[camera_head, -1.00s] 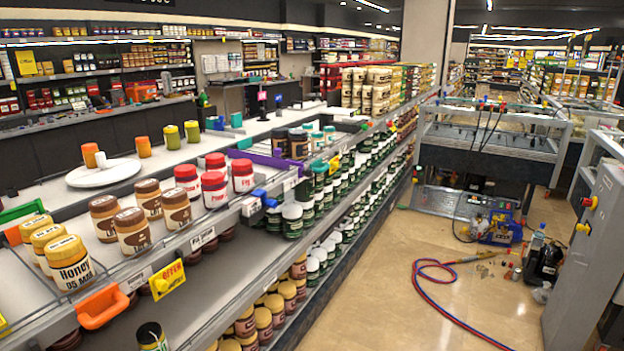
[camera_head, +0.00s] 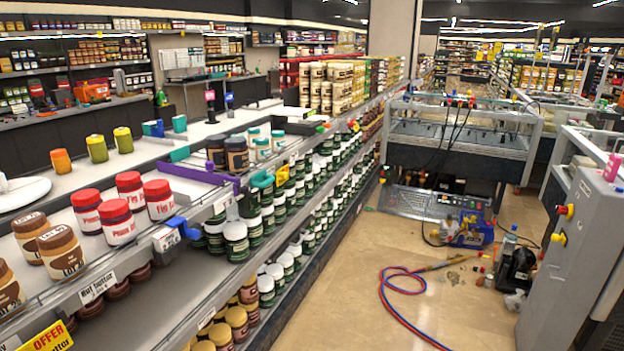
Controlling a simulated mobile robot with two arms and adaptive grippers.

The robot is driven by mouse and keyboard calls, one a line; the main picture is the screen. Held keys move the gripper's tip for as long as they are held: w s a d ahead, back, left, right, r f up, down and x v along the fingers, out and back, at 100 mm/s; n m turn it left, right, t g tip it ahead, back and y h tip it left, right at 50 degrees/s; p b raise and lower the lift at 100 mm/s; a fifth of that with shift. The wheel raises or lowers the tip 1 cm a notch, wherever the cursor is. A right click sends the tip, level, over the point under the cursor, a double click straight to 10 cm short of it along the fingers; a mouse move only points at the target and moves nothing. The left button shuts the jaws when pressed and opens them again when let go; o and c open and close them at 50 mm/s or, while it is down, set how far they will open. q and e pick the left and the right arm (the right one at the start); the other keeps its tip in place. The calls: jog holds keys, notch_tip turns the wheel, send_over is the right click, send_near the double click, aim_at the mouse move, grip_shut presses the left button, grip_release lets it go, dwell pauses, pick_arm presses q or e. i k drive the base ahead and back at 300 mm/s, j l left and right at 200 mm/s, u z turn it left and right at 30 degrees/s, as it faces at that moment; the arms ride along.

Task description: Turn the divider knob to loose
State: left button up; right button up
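Neither of my grippers is in view. No knob can be clearly made out as the divider knob. On the long shelf at the left, a purple divider (camera_head: 190,174) lies behind the red-lidded jars. A blue divider end (camera_head: 178,228) sits at the shelf's front rail, right of those jars. A green handle-like piece (camera_head: 262,180) is further along the rail. On the grey cabinet (camera_head: 588,250) at the right are a red-and-yellow knob (camera_head: 567,211) and a yellow knob (camera_head: 559,238); their setting cannot be read.
A blue pump-like machine (camera_head: 468,230) stands on the floor by a low rack. A red and blue hose (camera_head: 400,285) curls across the tiles. A black device (camera_head: 515,268) and small items lie near the cabinet. Bare floor (camera_head: 330,305) lies between shelf and cabinet.

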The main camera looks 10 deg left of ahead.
aim_at(246, 190)
jog(key=i+l+z, duration=0.2)
jog(key=i, duration=0.6)
jog(key=i+l+z, duration=0.2)
jog(key=i, duration=0.6)
jog(key=i+u, duration=0.25)
jog(key=u, duration=0.15)
jog(key=i+l+u, duration=0.2)
jog(key=u, duration=0.2)
jog(key=i+l+u, duration=0.2)
jog(key=u, duration=0.25)
jog(key=i+l+u, duration=0.4)
jog(key=k+j, duration=0.05)
jog(key=k, duration=0.05)
